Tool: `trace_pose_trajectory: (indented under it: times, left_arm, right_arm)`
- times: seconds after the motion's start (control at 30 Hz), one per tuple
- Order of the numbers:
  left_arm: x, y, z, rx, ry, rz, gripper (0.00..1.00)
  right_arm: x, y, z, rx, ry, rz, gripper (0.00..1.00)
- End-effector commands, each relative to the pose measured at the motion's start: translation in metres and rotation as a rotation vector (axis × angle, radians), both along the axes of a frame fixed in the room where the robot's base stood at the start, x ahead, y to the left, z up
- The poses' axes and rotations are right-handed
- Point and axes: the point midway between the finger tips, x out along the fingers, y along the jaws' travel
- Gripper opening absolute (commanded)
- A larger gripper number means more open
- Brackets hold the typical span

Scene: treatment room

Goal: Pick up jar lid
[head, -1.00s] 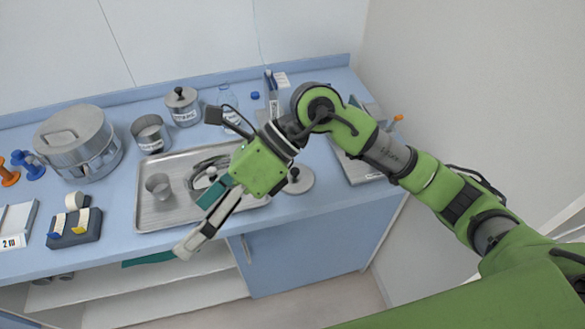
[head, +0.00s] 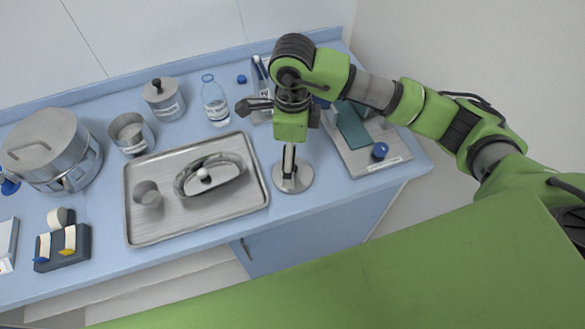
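The jar lid (head: 305,178) is a flat round metal disc on the blue counter, just right of the large tray. An open labelled metal jar (head: 131,136) stands at the back left of the tray. My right gripper (head: 289,174) points straight down over the middle of the lid, its fingertips at or just above it. The fingers are seen edge-on and hide the lid's knob, so I cannot tell whether they are open or touching it. My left gripper is not in view.
The metal tray (head: 128,222) holds a small cup (head: 148,194) and an oval dish (head: 228,170). A lidded jar (head: 164,101) and a bottle (head: 215,104) stand behind. A large drum (head: 50,152) is at left. Another board (head: 350,157) lies close right of the lid.

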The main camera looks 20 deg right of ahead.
Motion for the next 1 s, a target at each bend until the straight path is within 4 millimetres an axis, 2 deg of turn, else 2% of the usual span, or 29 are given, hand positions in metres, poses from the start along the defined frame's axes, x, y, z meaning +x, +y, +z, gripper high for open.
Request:
trace_pose_trajectory:
  times: [0.17,0.3,0.37,0.57,0.8,0.83,0.97,1.0]
  left_arm:
    - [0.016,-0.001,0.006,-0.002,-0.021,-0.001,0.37]
    - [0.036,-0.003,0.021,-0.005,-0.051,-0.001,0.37]
    - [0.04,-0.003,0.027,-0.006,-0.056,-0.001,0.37]
    - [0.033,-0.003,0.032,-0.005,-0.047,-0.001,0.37]
    - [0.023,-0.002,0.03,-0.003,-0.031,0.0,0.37]
    - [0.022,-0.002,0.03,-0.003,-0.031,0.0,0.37]
    - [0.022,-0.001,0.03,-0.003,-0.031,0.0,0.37]
    - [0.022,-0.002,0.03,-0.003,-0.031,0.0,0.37]
  right_arm:
    - [-0.001,0.0,-0.011,0.0,0.001,-0.001,0.94]
    - [-0.003,-0.001,-0.025,0.0,0.007,-0.001,0.94]
    - [-0.003,-0.001,-0.034,-0.001,0.006,-0.001,0.94]
    - [-0.002,-0.001,-0.058,0.0,0.001,0.0,0.94]
    - [-0.002,-0.001,-0.061,0.0,0.0,0.001,0.94]
    - [-0.002,-0.001,-0.061,0.0,0.0,0.001,0.89]
    - [-0.002,-0.001,-0.061,0.001,0.0,0.001,0.55]
    - [-0.002,-0.001,-0.061,0.0,0.0,0.001,0.53]
